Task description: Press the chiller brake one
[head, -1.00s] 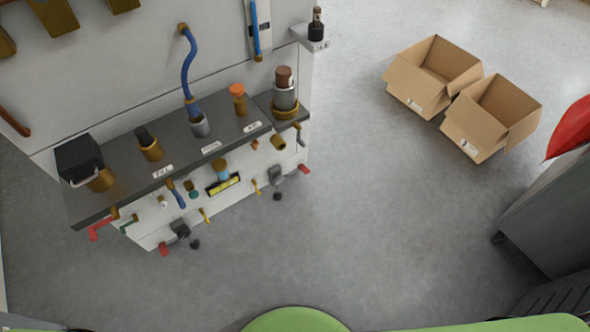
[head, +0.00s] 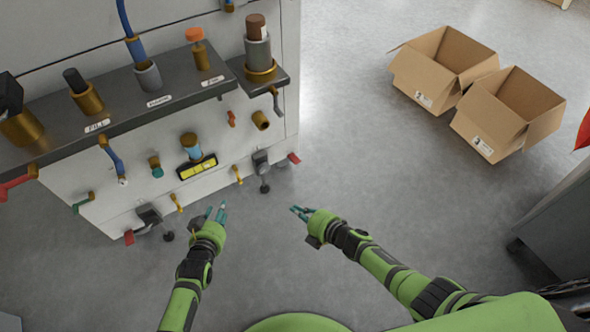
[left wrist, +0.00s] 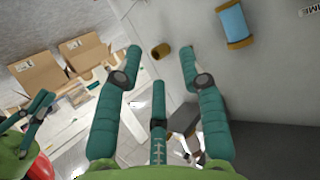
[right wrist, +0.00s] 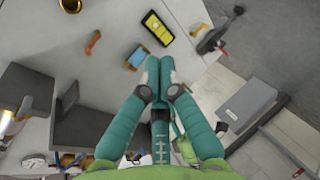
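The grey-white machine stands at the left in the head view. Two dark caster feet with red pedals sit at its base: a left pedal (head: 129,237) and a right pedal (head: 293,158). I cannot tell which is chiller brake one. My left gripper (head: 215,210) is in front of the machine, to the right of the left pedal; its fingers are apart and empty in the left wrist view (left wrist: 160,62). My right gripper (head: 297,211) is apart from the machine, below the right pedal in the picture; its fingertips are together and empty in the right wrist view (right wrist: 159,66).
The machine's front carries a yellow display (head: 197,167), a blue lever (head: 114,161) and several brass fittings. A dark shelf (head: 130,112) juts out above. Two open cardboard boxes (head: 440,72) stand on the floor at back right. A grey cabinet (head: 560,215) is at the right. The middle floor is clear.

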